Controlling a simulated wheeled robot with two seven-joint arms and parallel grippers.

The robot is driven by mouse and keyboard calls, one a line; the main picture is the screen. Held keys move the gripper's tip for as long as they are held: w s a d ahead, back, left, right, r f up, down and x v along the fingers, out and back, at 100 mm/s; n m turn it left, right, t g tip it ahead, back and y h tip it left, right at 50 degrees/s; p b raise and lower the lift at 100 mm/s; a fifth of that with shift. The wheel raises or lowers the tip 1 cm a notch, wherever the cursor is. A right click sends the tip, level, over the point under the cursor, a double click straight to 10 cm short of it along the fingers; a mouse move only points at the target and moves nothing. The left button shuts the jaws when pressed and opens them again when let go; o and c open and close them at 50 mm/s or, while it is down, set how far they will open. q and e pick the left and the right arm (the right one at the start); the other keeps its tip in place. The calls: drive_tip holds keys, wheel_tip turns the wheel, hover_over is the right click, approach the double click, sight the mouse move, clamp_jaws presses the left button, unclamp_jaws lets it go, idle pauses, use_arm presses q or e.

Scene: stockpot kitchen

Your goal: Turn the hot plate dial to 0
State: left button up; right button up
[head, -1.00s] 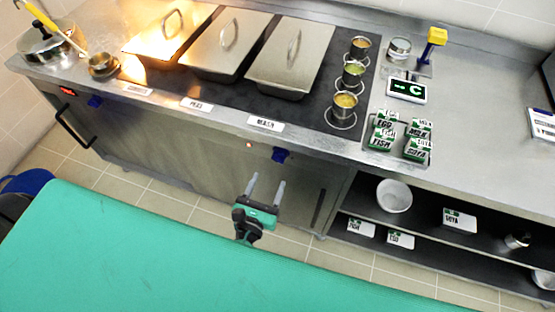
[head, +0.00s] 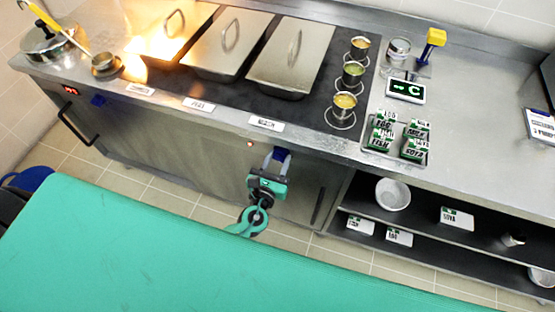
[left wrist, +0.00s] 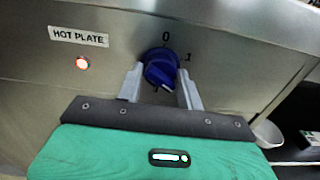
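The hot plate dial is a blue knob on the steel front panel, in the left wrist view (left wrist: 161,68) and the head view (head: 282,154). A "0" is printed above it and a "1" to its right. A small pale mark shows at the knob's lower right edge, away from the 0. The HOT PLATE label (left wrist: 79,37) and a lit red lamp (left wrist: 82,62) are to its left. My left gripper (left wrist: 160,88) is open, with one finger on each side of the knob; I cannot tell whether they touch it. My right gripper is not in view.
Another blue knob (head: 97,100) is farther left on the panel. Lidded pans (head: 290,58) and small pots (head: 342,105) stand on the counter above. Open shelves (head: 420,215) are at right. A green surface (head: 150,250) lies in the foreground.

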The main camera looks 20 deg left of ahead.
use_arm(q)
drive_tip(key=c, duration=0.4)
drive_tip(key=shift+f, duration=0.1)
